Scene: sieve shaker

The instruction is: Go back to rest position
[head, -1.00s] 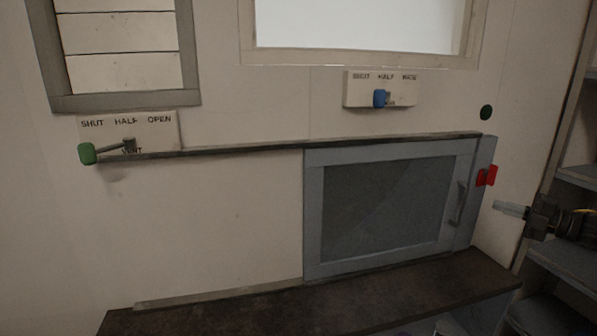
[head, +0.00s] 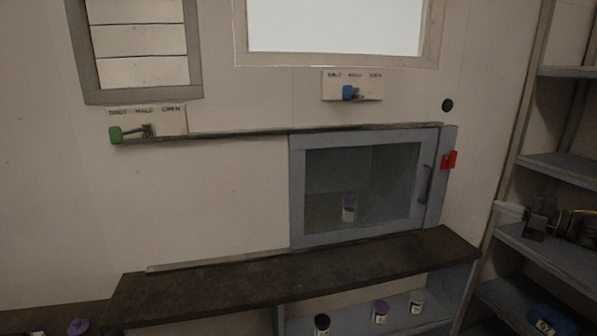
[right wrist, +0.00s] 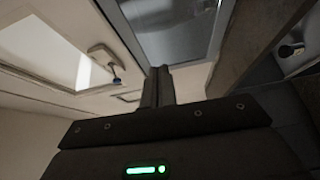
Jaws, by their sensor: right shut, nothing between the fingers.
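My right gripper (head: 508,210) shows at the right edge of the head view, its pale fingers pointing left. My left gripper is not in view.
A dark counter (head: 220,283) runs below the cabinet, with several jars, one of them purple-lidded (head: 380,312), on a shelf under it. Open grey shelving (head: 560,165) stands at the right, near my right arm. The green lever (head: 116,135) and blue lever (head: 348,92) are on the wall.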

